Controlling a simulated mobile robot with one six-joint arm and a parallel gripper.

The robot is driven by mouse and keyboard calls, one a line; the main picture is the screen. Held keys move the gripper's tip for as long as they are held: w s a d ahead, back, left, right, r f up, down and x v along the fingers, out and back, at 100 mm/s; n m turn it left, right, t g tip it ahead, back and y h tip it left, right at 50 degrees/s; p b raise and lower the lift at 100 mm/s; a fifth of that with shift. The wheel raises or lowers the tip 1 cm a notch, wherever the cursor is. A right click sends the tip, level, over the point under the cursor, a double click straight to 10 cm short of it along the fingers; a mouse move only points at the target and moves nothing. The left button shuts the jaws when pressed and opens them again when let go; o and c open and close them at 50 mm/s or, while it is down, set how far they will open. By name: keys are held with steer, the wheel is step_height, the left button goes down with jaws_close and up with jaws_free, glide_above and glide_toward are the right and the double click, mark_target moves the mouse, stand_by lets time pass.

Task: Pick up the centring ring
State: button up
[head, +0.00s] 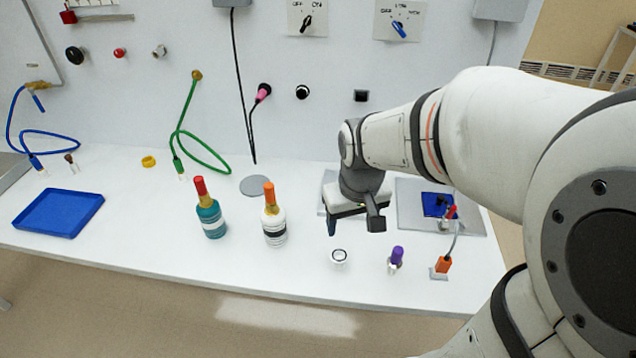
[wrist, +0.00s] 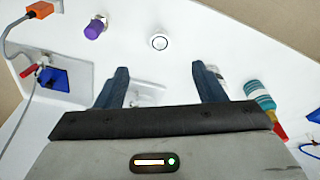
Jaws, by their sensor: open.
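The centring ring appears to be the small round white piece with a dark inner ring (head: 338,258), lying on the white bench near its front edge. In the wrist view the ring (wrist: 159,42) lies beyond the fingertips, roughly midway between them sideways. My gripper (head: 354,223) is above the bench, farther back than the ring in the head view. In the wrist view its two blue-grey fingers (wrist: 160,72) are spread wide with nothing between them. The ring is fully visible and untouched.
A purple-capped piece (head: 396,257) and an orange connector with a cable (head: 442,264) stand right of the ring. A white bottle (head: 273,222) and a teal bottle (head: 210,218) stand left. A blue tray (head: 60,230) is far left. Bench around the ring is clear.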

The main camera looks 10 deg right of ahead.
steer(key=n+g, duration=0.1)
steer(key=g, duration=0.1)
glide_above(339, 256)
step_height(339, 256, down, 11)
steer(key=shift+f+p, duration=0.5)
steer(key=shift+f, duration=3.35)
steer(key=c, duration=1.1)
